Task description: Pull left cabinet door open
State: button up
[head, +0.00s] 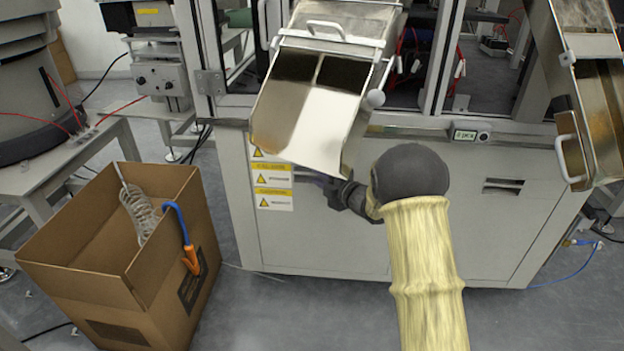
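The grey cabinet under the assembly cell has a left door (315,240) and a right door (470,240). Both look shut, flush with the cabinet front. My gripper (337,188) is at the upper part of the left door, just below the lip of the metal chute. The left door's handle is mostly hidden behind the gripper and chute. My gripper is small and dark against the door, and I cannot tell whether its fingers are open or shut, or whether they touch the handle. The right door shows a dark recessed handle (503,186).
A metal chute (300,115) overhangs the left door. Another metal chute (595,110) juts out at the right. An open cardboard box (125,260) with a coiled hose stands on the floor at left, close to the cabinet. Floor in front of the cabinet is clear.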

aim_at(313, 174)
jog(key=shift+b+x, duration=0.35)
jog(key=shift+x, duration=1.4)
jog(key=shift+c, duration=0.2)
grip_shut()
jog(key=shift+s, duration=0.1)
